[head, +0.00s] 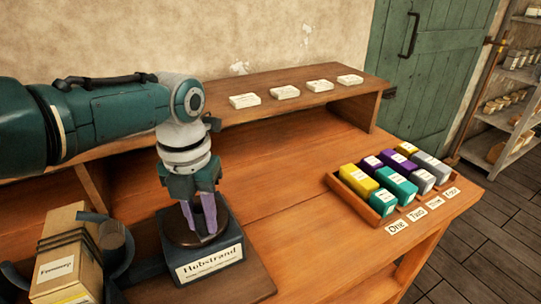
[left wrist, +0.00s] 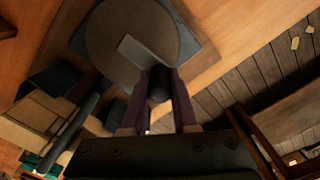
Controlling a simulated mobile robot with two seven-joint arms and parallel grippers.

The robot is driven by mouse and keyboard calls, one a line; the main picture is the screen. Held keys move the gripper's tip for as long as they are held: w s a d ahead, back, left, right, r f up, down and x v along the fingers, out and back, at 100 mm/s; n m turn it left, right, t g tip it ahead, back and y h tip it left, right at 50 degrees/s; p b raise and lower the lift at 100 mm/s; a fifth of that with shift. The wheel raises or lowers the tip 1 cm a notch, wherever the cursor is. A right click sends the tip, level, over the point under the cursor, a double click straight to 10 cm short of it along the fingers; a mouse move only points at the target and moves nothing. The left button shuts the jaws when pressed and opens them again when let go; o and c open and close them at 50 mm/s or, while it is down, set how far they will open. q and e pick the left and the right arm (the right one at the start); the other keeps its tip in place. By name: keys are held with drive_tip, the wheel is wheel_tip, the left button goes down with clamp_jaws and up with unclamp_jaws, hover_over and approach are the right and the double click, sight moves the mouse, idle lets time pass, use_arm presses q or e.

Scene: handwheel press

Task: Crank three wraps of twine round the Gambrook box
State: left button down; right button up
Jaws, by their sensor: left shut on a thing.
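A dark machine base (head: 212,262) stands on the bench, with a front label that seems to read "Hobstrand". A round brown crank disc (head: 182,236) lies on top. My left gripper (head: 207,228) points down over the disc, its purple fingers shut on the crank's dark upright handle (left wrist: 160,85). The disc also shows in the left wrist view (left wrist: 115,45). A tan box (head: 88,252) with dark bands round it stands to the left, beside a dark curved holder (head: 118,250). Its label is too small to read surely. My right gripper is out of view.
A wooden tray (head: 352,199) of yellow, purple, teal and grey boxes stands at the right, with small cards before it. Several white cards lie on the raised back shelf (head: 215,112). The bench (head: 285,215) between base and tray is clear.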

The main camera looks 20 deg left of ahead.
use_arm(q)
drive_tip(key=shift+s+a+m, duration=0.2)
drive_tip(key=shift+m, duration=0.5)
drive_tip(key=c, duration=0.7)
unclamp_jaws()
wheel_tip(320, 180, up, 9)
drive_tip(key=p, duration=0.3)
drive_tip(key=shift+r, duration=0.45)
